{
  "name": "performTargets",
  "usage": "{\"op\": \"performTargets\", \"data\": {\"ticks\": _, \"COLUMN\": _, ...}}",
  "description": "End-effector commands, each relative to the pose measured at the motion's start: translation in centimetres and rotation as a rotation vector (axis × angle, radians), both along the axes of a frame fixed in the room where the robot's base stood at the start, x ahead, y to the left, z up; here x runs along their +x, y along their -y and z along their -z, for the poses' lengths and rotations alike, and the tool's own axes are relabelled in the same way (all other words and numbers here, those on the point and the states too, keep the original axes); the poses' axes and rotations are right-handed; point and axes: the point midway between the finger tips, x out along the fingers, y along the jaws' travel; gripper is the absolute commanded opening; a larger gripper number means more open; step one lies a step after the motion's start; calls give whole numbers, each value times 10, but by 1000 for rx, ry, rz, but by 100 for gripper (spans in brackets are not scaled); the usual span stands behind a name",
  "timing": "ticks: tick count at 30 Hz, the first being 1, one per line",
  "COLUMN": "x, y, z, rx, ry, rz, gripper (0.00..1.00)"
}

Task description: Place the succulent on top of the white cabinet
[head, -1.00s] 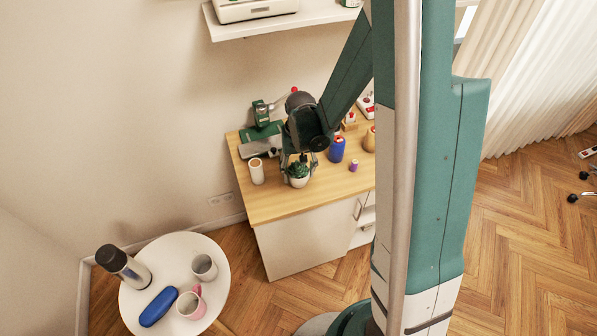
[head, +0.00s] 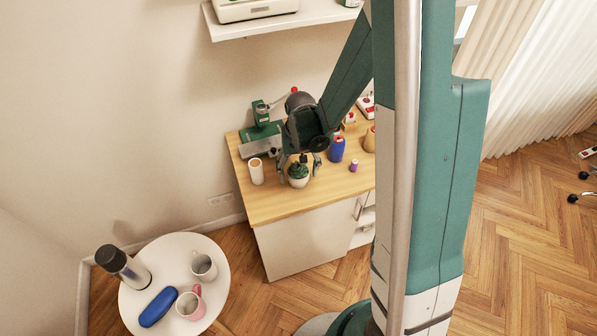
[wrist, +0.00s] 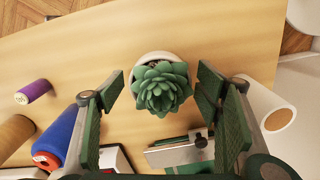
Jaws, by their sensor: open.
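The green succulent (head: 298,170) stands upright in a white pot (head: 299,182) on the wood-coloured top (head: 268,207) of the white cabinet (head: 300,243), near its front edge. In the wrist view the succulent (wrist: 160,88) sits between my two fingers, with a visible gap on each side. My gripper (head: 299,162) is open above and around the plant, touching neither side of it as far as I can see. The pot's white rim (wrist: 160,57) shows behind the leaves; the rest of the pot is hidden there.
A white cylinder (head: 257,171) stands left of the plant. A blue spool (head: 337,149), a small purple spool (head: 354,166) and a tan one (head: 370,139) stand right. A round white table (head: 214,252) with mugs stands lower left.

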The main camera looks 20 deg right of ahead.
Motion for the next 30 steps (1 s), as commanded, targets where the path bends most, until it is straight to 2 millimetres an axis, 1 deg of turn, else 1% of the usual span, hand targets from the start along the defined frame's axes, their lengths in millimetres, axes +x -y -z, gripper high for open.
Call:
{"op": "performTargets", "data": {"ticks": 5, "x": 0, "y": 0, "z": -7, "rx": 0, "ry": 0, "rz": 0, "gripper": 64}}
{"op": "performTargets", "data": {"ticks": 11, "x": 0, "y": 0, "z": -23, "rx": 0, "ry": 0, "rz": 0, "gripper": 64}}
{"op": "performTargets", "data": {"ticks": 30, "x": -1, "y": 2, "z": -98, "rx": 0, "ry": 0, "rz": 0, "gripper": 64}}
